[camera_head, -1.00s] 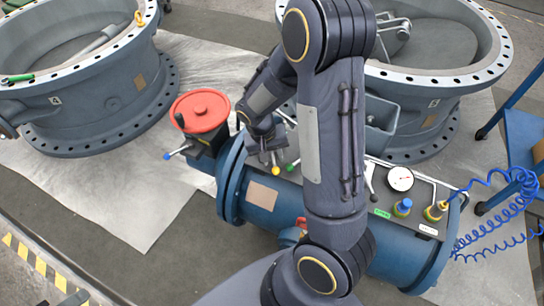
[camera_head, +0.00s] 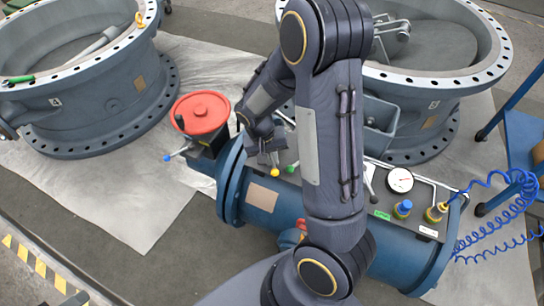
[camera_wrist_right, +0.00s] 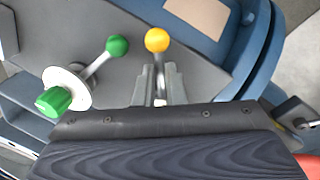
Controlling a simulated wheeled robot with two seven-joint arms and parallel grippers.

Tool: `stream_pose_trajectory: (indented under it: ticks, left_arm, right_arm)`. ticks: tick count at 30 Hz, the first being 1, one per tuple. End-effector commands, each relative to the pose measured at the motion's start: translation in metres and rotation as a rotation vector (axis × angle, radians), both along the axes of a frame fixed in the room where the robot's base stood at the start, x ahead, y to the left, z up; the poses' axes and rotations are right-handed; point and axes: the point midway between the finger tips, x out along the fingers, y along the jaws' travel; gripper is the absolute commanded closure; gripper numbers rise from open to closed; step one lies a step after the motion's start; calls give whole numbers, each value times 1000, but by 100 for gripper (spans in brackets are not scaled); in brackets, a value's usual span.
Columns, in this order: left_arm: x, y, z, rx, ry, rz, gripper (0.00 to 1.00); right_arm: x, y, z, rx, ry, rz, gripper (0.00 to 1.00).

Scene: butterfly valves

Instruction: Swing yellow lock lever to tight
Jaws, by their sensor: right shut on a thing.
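The yellow-knobbed lock lever shows its round yellow knob (camera_head: 275,172) on the blue cylinder's top panel, just below my right gripper (camera_head: 269,157). In the right wrist view the yellow lock lever (camera_wrist_right: 157,41) has its thin silver shaft between the two grey fingers of my right gripper (camera_wrist_right: 160,85). The fingers are shut on the shaft, with the yellow knob beyond the fingertips. The lever's base is hidden behind the gripper. My left gripper is not in view.
A green-knobbed lever (camera_wrist_right: 116,46) stands close beside the yellow one. A red handwheel (camera_head: 201,112) with a blue-tipped lever (camera_head: 167,158) is left of my gripper. A dial gauge (camera_head: 400,180) and coiled blue hose (camera_head: 500,208) are at the right. Large flanged valve rings (camera_head: 95,95) stand behind.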

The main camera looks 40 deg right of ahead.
Motion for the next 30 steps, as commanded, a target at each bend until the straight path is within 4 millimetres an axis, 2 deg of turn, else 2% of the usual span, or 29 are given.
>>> stream_pose_trajectory:
  ticks: [8, 30]
  left_arm:
    - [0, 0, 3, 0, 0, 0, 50]
    - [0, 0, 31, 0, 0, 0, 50]
  right_arm:
    - [7, 9, 1, -1, 2, -158, 100]
    - [45, 28, 2, -1, 2, -818, 100]
